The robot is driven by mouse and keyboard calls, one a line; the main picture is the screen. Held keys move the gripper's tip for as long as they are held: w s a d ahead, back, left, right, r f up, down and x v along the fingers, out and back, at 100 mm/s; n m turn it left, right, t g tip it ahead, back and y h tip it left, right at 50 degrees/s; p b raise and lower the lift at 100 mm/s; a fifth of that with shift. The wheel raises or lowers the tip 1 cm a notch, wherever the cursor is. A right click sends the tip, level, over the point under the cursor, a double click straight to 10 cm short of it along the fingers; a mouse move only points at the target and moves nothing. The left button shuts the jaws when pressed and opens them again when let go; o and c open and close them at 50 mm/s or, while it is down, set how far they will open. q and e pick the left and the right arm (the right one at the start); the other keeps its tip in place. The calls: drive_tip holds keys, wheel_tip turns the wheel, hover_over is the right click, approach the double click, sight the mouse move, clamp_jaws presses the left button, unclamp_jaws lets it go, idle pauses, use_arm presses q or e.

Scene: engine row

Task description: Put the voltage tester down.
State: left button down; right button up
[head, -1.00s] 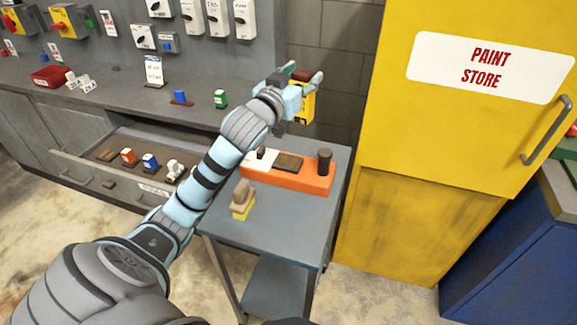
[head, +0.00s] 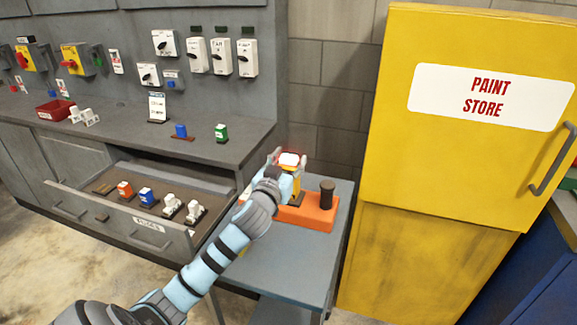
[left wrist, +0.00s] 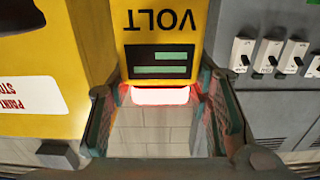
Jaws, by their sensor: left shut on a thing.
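My left gripper (head: 288,160) is shut on the yellow voltage tester (head: 291,184) and holds it upright over the orange block on the small grey table. The tester's top lamp glows white and red between the fingers. In the left wrist view the tester (left wrist: 160,35) shows the word VOLT upside down, a dark display with green bars and the lit end. The orange block (head: 311,218) has a dark pad under the tester; I cannot tell whether the tester touches it. The forearm and hand hide the block's left part. My right gripper is not in view.
A dark upright cylinder (head: 327,194) stands on the block's right end. The grey table (head: 300,265) is clear in front. An open drawer (head: 110,213) with several coloured fuses is at the left. The yellow paint store cabinet (head: 430,180) stands close at the right.

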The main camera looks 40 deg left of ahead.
use_arm(q)
drive_tip(key=c, duration=0.8)
unclamp_jaws()
drive_tip(key=v, duration=1.2)
